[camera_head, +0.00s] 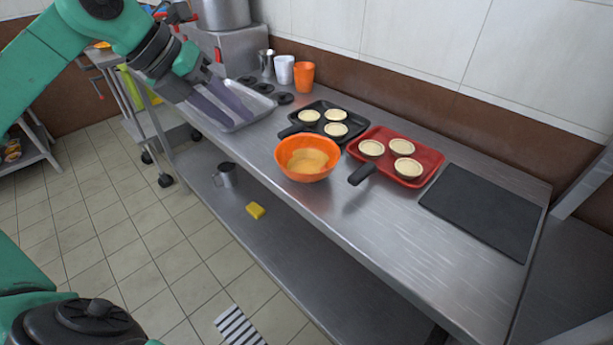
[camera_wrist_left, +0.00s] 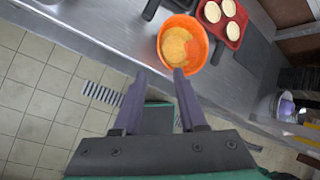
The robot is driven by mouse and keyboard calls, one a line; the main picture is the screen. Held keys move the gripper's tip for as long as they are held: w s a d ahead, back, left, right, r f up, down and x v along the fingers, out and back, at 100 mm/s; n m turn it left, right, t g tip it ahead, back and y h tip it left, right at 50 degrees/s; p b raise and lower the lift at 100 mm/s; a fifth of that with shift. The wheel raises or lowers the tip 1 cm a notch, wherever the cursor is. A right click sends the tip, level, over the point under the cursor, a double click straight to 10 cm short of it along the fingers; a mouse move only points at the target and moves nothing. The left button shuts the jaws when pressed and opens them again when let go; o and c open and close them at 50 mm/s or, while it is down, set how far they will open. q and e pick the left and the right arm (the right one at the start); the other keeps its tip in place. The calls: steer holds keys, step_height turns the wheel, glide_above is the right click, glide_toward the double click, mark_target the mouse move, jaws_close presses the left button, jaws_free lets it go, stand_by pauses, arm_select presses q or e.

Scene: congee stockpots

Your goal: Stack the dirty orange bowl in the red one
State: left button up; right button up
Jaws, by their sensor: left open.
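The orange bowl (camera_head: 308,175) sits upright near the front edge of the steel counter, with yellowish residue inside. It also shows in the left wrist view (camera_wrist_left: 196,62), just beyond the fingertips. My left gripper (camera_head: 238,117) is open and empty, with its purple fingers over the counter to the left of the bowl in the head view. The fingers also show in the left wrist view (camera_wrist_left: 161,74), apart from each other. I see no red bowl in either view. My right gripper is not in view.
A black pan (camera_head: 317,111) and a red pan (camera_head: 432,158) hold pale round pieces behind and right of the bowl. An orange cup (camera_head: 304,77) and white cup (camera_head: 284,70) stand at the back. A dark board (camera_head: 485,210) lies right. A metal tray (camera_head: 262,103) lies left.

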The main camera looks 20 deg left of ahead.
arm_select(q)
steer(key=n, duration=0.1)
steer(key=p, duration=0.7)
glide_toward(277, 149)
steer(key=x, duration=0.5)
steer(key=p+x, duration=0.3)
steer(key=x, duration=0.2)
steer(key=shift+w+d+f, duration=0.1)
steer(key=shift+w+f, duration=0.05)
steer(key=shift+w, duration=0.05)
steer(key=shift+w+f, duration=0.1)
steer(key=shift+f, duration=0.15)
jaws_close()
